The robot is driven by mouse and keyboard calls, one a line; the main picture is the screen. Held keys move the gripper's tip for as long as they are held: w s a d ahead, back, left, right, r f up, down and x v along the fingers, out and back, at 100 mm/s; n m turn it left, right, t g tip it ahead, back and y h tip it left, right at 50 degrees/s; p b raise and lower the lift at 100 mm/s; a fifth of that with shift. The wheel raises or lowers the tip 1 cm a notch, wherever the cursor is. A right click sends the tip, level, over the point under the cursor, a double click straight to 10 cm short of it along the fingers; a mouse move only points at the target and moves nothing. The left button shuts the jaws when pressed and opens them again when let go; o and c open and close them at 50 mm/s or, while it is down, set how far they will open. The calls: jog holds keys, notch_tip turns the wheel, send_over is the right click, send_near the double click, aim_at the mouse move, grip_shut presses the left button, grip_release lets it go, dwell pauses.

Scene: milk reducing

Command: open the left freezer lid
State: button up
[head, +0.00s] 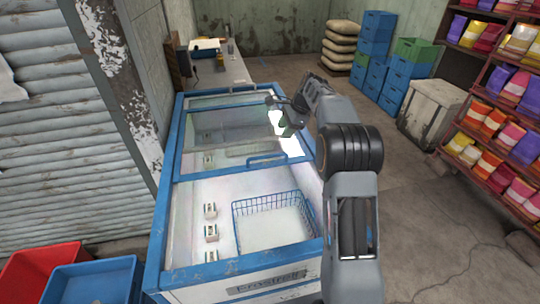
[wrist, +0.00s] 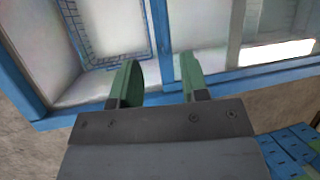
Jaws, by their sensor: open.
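The blue-framed chest freezer (head: 177,215) stands in the middle of the head view. The far section (head: 215,125) has a reflective glass lid. A blue handle bar (head: 266,160) lies at the divider between the sections. My gripper (head: 281,117) is open and empty over the freezer's right edge, beyond the handle. Its green fingers in the wrist view (wrist: 158,75) overlap the blue frame; contact cannot be told.
A counter (head: 234,70) stands behind the freezer. Red (head: 40,268) and blue (head: 95,282) crates are at lower left. Blue crates (head: 376,35), a pale box (head: 432,108) and shelves of packets (head: 500,120) line the right. Floor between freezer and shelves is clear.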

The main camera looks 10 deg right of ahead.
aim_at(270, 156)
jog(key=p+x, duration=0.1)
jog(key=x, duration=1.3)
jog(key=shift+w+d+f, duration=0.1)
jog(key=shift+w+f, duration=0.05)
jog(key=shift+w, duration=0.05)
jog(key=shift+c, duration=0.3)
grip_shut()
jog(key=shift+p, duration=0.3)
